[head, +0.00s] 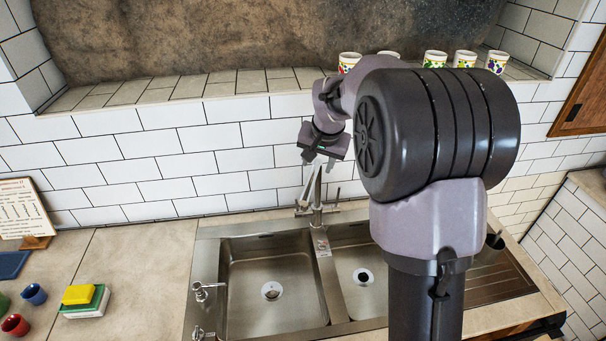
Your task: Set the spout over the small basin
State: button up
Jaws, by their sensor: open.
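The steel faucet's spout (313,184) rises from its base at the back of the sink, near the divider between the two basins. Which basin its tip is over is hard to tell at this angle. The large basin (262,262) is on the left. The small basin (352,258) is to its right, with a dark drain, and my arm hides its right part. My gripper (318,158) is open, pointing down at the upper end of the spout. Whether its fingers touch the spout is unclear.
Several patterned cups (435,59) stand on the tiled ledge (200,86) behind. A ribbed drainboard (503,275) lies right of the basins. On the left counter are sponges (85,300), a blue cup (34,294) and a red cup (15,325). Small taps (205,291) stand at the sink's left edge.

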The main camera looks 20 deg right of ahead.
aim_at(311, 182)
jog(key=x, duration=1.2)
jog(key=shift+w+a, duration=0.15)
jog(key=shift+c, duration=0.3)
grip_shut()
dwell(0.5)
